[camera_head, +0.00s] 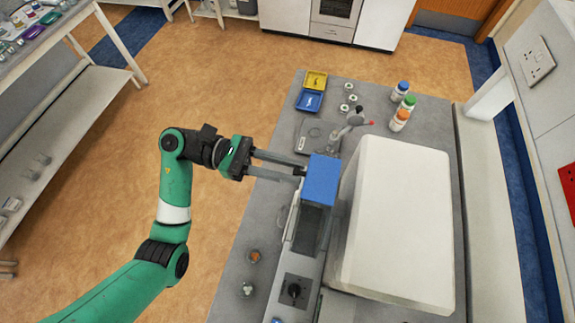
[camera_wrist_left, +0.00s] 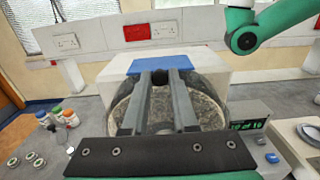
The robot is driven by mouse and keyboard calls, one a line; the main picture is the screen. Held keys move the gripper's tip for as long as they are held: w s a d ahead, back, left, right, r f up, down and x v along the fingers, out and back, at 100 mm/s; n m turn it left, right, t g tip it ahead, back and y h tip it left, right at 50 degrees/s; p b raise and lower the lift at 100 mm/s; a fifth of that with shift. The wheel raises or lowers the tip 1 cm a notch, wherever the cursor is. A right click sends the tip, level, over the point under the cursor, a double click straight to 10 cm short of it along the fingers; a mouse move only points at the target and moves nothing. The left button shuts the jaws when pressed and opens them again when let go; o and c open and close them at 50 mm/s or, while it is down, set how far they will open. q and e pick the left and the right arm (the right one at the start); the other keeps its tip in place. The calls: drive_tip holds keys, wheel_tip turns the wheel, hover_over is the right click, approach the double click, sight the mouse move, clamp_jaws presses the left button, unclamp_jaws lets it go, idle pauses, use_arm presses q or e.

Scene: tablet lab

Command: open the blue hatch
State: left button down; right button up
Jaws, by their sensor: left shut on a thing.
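The blue hatch (camera_head: 321,180) is on the side of a large white machine (camera_head: 396,230). In the left wrist view the hatch (camera_wrist_left: 165,63) is a blue strip above a rounded grey interior (camera_wrist_left: 205,107), which shows uncovered behind and between my fingers. My left gripper (camera_head: 302,169) reaches in from the left, its fingertips at the hatch's near edge. In the wrist view the left fingertips (camera_wrist_left: 169,76) meet a small dark part at the hatch's lower edge, probably its handle; they are shut on it. My right gripper is not in view.
Bottles with coloured caps (camera_head: 401,105) stand behind the machine, near yellow (camera_head: 315,80) and blue (camera_head: 309,101) trays and a balance (camera_head: 317,138). A box with a green display (camera_wrist_left: 238,125) is right of the opening. A green arm link, probably mine, shows upper right in the wrist view.

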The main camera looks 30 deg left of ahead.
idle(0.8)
use_arm(q)
drive_tip(key=b+v, duration=0.4)
drive_tip(key=v, duration=0.1)
drive_tip(key=shift+a, duration=0.15)
drive_tip(key=c, duration=0.7)
unclamp_jaws()
drive_tip(key=b+v, duration=0.3)
drive_tip(key=v, duration=0.8)
drive_tip(key=shift+s+a, duration=0.1)
drive_tip(key=shift+a, duration=0.2)
